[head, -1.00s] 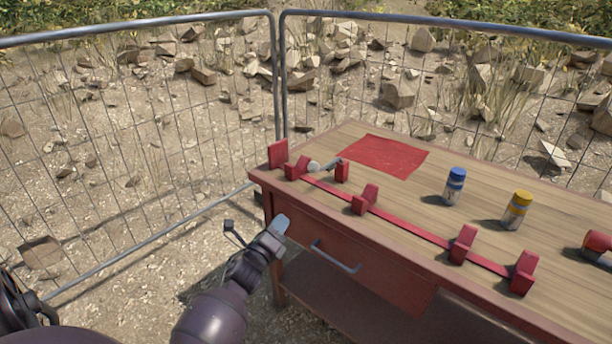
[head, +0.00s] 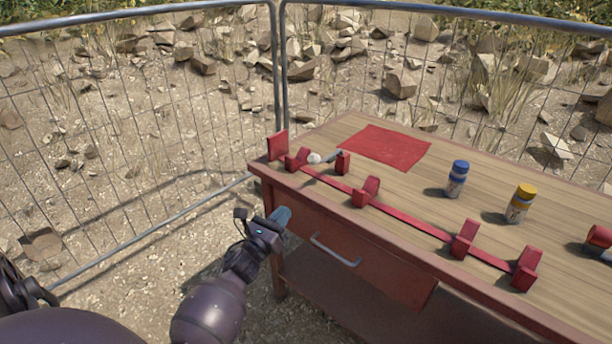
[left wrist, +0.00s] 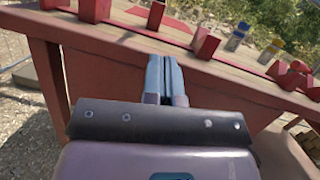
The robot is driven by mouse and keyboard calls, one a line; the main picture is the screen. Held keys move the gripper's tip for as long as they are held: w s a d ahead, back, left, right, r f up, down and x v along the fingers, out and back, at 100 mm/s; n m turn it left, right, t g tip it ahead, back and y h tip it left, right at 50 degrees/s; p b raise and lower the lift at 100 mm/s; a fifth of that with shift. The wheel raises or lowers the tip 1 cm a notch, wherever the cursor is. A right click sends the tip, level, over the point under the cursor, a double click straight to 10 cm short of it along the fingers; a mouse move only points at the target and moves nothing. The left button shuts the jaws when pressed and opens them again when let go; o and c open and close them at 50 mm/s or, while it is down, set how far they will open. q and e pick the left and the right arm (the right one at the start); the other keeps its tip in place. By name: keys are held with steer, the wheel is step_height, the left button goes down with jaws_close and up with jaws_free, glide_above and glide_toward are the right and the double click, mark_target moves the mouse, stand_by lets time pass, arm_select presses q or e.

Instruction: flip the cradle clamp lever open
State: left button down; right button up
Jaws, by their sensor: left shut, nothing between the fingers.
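The cradle is a long red rail (head: 408,219) with upright red blocks along the table's near edge. At its left end lies the clamp lever (head: 329,157), a short grey bar with a pale round knob (head: 314,158), low between two red blocks. My left gripper (head: 282,214) is shut and empty, in front of the table's front face, below the tabletop edge and the lever. In the left wrist view, the closed fingers (left wrist: 166,62) point at the table edge, with red blocks beyond. The lever cannot be made out there. My right gripper is not in view.
The wooden table (head: 440,155) has a drawer handle (head: 335,251) close right of my gripper. On top are a red mat (head: 386,147), a blue-capped bottle (head: 457,180), a yellow-capped bottle (head: 520,204) and a red-ended cylinder (head: 599,237). A mesh fence (head: 278,70) stands behind.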

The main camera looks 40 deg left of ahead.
arm_select(q)
steer(key=r+x, duration=0.2)
steer(key=x, duration=1)
steer(key=shift+a+r+p, duration=0.2)
steer(key=shift+r+p, duration=0.25)
